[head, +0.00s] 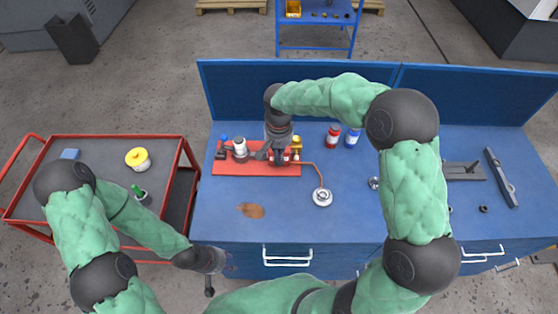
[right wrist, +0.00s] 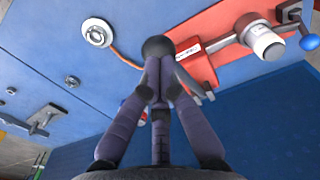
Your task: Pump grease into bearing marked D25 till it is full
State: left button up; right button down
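A red mounting plate (head: 228,170) lies on the blue workbench and carries grey fittings. A copper-coloured tube (head: 318,173) runs from it to a round silver bearing (head: 322,197), which also shows in the right wrist view (right wrist: 97,33). My right gripper (head: 279,158) is over the plate's right half. In the right wrist view its fingers (right wrist: 158,65) are together at a dark round knob (right wrist: 157,45); I cannot tell whether they grip it. A white label (right wrist: 188,49) on the plate is too small to read. No D25 mark is legible. My left gripper (head: 209,285) hangs before the bench's left front edge; its finger gap is unclear.
A brown stain (head: 251,210) marks the bench. A grey bracket (head: 462,171) and bar (head: 502,177) lie at right. A red cart (head: 115,150) at left holds a yellow-lidded jar (head: 137,159).

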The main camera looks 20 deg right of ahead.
jog(key=shift+s+f, duration=0.1)
dwell(0.5)
jog(key=shift+s+f+b, duration=0.65)
jog(key=shift+f+b, duration=2.45)
jog(key=shift+f, duration=0.9)
jog(key=shift+w+r+p, duration=0.25)
jog(key=shift+r+p, duration=0.65)
jog(key=shift+r, duration=0.45)
jog(key=shift+w+r+p, duration=0.2)
jog(key=shift+r+p, duration=0.65)
jog(key=shift+r, duration=0.55)
jog(key=shift+w+r+p, duration=0.25)
jog(key=shift+r+p, duration=0.65)
jog(key=shift+r, duration=0.45)
jog(key=shift+r+p, duration=1.9)
jog(key=shift+r, duration=1.2)
jog(key=shift+f, duration=0.1)
